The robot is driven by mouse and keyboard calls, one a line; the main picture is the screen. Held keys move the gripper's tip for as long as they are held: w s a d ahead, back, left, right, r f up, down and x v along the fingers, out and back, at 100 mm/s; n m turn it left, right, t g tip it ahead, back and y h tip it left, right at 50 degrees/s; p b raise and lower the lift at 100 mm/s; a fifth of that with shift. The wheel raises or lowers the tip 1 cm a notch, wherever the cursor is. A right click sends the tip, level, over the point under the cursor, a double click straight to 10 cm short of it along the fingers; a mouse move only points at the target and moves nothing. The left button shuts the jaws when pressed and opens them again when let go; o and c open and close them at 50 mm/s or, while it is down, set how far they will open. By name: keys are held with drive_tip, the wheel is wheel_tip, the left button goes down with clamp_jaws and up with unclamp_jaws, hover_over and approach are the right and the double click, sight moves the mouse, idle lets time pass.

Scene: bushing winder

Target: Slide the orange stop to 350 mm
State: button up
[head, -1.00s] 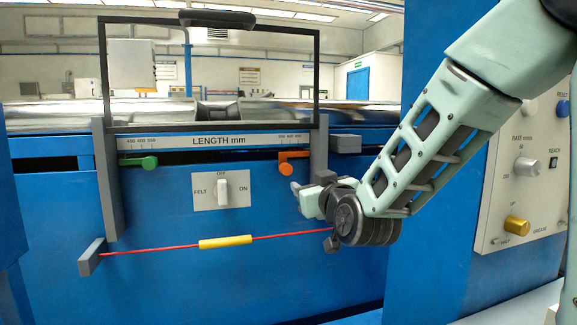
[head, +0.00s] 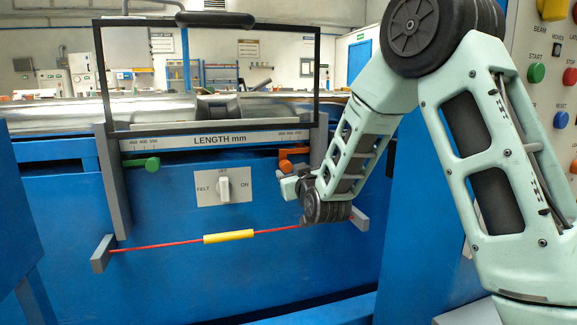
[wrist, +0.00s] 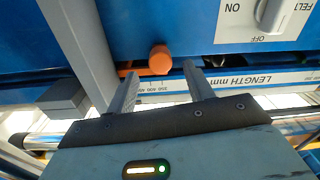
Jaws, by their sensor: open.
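The orange stop (head: 297,153) hangs on the right part of the LENGTH mm rail (head: 215,142), under the right-hand scale marks. Those numbers are too small to read surely, so I cannot tell its setting. In the wrist view its round orange knob (wrist: 160,60) lies just beyond the fingertips, roughly in line with the gap. My gripper (wrist: 160,76) is open and empty, its two grey fingers apart. In the head view my gripper (head: 288,187) is just below the orange stop, partly hidden by my wrist. No contact with the stop shows.
A green stop (head: 140,164) sits on the left of the rail. A FELT switch (head: 224,187) is below the rail's middle. A red cord with a yellow sleeve (head: 229,237) runs below. A grey upright (head: 318,150) stands close right of the orange stop.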

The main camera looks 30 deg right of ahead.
sight(288, 168)
drive_tip(key=shift+w+d+p, duration=0.15)
drive_tip(key=shift+w+d, duration=0.05)
drive_tip(key=shift+w, duration=0.8)
drive_tip(key=shift+w+d+p, duration=0.15)
drive_tip(key=shift+w, duration=0.8)
clamp_jaws()
drive_tip(key=a, duration=0.3)
drive_tip(key=w+a, duration=0.1)
drive_tip(key=a, duration=0.2)
drive_tip(key=shift+w+a, duration=0.15)
drive_tip(key=shift+a, duration=0.2)
unclamp_jaws()
